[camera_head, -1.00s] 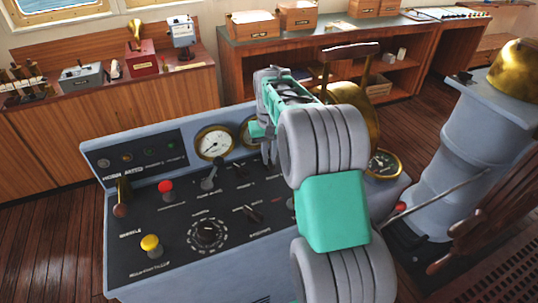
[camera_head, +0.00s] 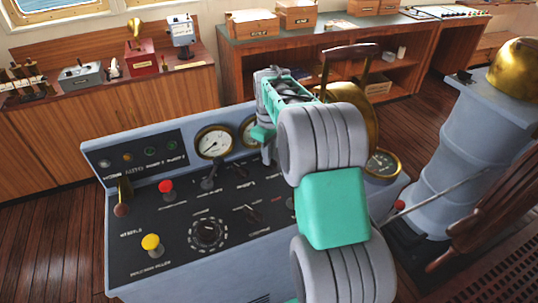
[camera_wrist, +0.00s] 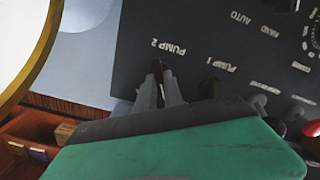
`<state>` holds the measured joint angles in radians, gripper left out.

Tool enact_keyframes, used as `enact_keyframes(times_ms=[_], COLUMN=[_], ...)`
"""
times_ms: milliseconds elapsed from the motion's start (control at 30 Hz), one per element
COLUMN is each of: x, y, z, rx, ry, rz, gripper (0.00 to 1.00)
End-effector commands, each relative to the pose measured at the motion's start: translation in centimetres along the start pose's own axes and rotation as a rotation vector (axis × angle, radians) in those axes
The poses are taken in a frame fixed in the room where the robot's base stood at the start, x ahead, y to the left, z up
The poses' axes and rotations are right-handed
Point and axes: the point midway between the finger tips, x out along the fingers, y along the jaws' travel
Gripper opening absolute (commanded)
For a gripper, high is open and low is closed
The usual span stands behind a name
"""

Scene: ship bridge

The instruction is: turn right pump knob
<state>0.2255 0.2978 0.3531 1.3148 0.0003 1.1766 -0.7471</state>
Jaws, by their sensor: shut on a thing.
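The console (camera_head: 180,262) has a dark, sloping control panel. In the wrist view, which shows the panel upside down, the knob by the PUMP 2 label (camera_wrist: 157,68) is a small dark knob. My gripper (camera_wrist: 160,82) is shut on it, with the grey fingers on either side and only the knob's tip showing. The PUMP 1 knob (camera_wrist: 212,85) stands beside it, partly covered by my gripper's body. In the head view my gripper (camera_head: 268,155) reaches down to the panel, and my arm hides the PUMP 2 knob.
A grey pedestal (camera_head: 450,150) with a brass top stands at the right.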

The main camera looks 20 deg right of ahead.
Motion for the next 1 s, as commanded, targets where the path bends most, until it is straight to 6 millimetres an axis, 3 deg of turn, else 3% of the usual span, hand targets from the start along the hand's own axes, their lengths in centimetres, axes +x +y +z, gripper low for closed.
enact_keyframes(times_ms=[467, 500, 733, 1000], x=[-0.16, -0.16, -0.08, -0.21], y=[0.01, 0.0, 0.05, 0.11], z=[-0.17, -0.17, -0.05, 0.0], rx=[-0.019, -0.018, -0.015, -0.013], ry=[0.004, 0.004, 0.002, 0.002], rz=[0.003, 0.003, 0.001, 0.001], gripper=[0.0, 0.15, 0.34, 0.34])
